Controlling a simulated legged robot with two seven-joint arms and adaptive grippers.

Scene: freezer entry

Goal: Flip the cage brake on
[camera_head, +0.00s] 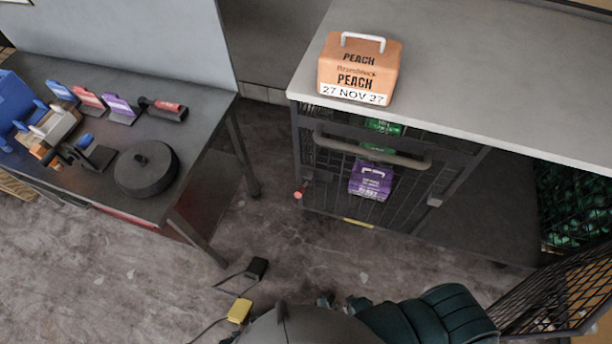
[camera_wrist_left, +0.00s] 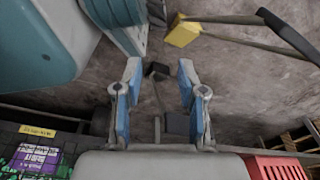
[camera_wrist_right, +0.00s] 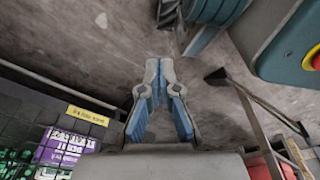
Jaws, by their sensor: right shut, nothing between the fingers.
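A yellow label (camera_head: 358,222) is on the cage's bottom edge and also shows in the right wrist view (camera_wrist_right: 87,115). My left gripper (camera_wrist_left: 159,70) is open and empty over the floor. My right gripper (camera_wrist_right: 159,66) is shut and empty. Both are low, apart from the cage.
A purple box (camera_head: 370,181) is inside the cage. An orange peach box (camera_head: 360,70) stands on the counter (camera_head: 480,70). A dark table (camera_head: 80,190) with tools is at left. An open mesh door (camera_head: 560,295) is at right.

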